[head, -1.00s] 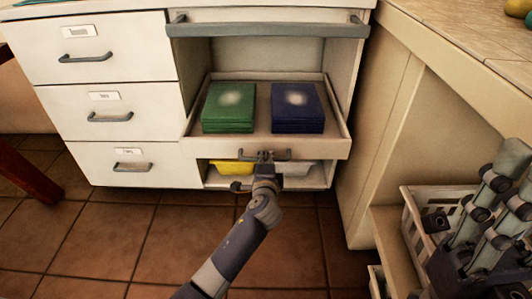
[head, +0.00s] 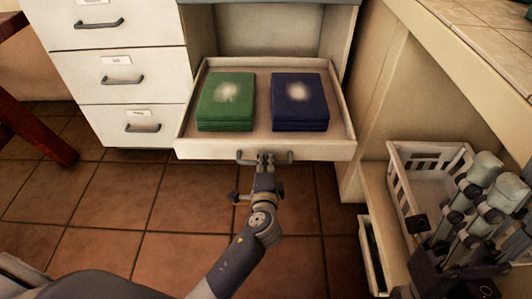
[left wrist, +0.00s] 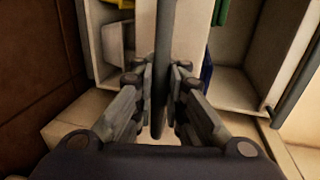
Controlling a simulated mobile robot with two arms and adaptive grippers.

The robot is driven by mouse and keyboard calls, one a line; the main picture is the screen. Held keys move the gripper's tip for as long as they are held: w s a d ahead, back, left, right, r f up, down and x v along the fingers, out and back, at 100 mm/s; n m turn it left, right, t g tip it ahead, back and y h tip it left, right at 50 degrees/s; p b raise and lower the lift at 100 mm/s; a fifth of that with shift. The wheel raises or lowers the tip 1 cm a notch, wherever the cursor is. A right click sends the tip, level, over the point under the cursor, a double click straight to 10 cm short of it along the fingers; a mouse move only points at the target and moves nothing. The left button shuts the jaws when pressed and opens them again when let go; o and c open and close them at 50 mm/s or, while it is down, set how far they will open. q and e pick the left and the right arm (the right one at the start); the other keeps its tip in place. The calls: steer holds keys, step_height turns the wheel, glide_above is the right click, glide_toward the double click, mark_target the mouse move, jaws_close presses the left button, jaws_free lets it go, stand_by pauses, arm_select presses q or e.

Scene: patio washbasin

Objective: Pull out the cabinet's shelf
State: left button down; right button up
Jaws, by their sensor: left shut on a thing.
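The cabinet's shelf is a white pull-out tray (head: 340,147) that stands well out from the cabinet (head: 267,30) in the head view. It carries a green stack (head: 226,102) and a dark blue stack (head: 300,102). A grey bar handle (head: 285,157) is on its front. My left gripper (head: 265,159) is shut on the middle of this handle. In the left wrist view, the handle bar (left wrist: 164,60) runs between the two fingers of my left gripper (left wrist: 160,85).
White drawers (head: 120,70) with grey handles stand left of the shelf. A white crate (head: 400,175) sits low on the right, under the tiled counter (head: 480,40). A dark red leg (head: 38,140) is at the left. The tiled floor (head: 130,230) in front is clear.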

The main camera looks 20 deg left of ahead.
arm_select(q)
steer(key=shift+s+r, duration=0.1)
steer(key=shift+s, duration=0.05)
steer(key=c, duration=1.7)
jaws_free()
steer(key=shift+o, duration=0.2)
steer(key=v, duration=1.2)
steer(key=shift+d, duration=0.1)
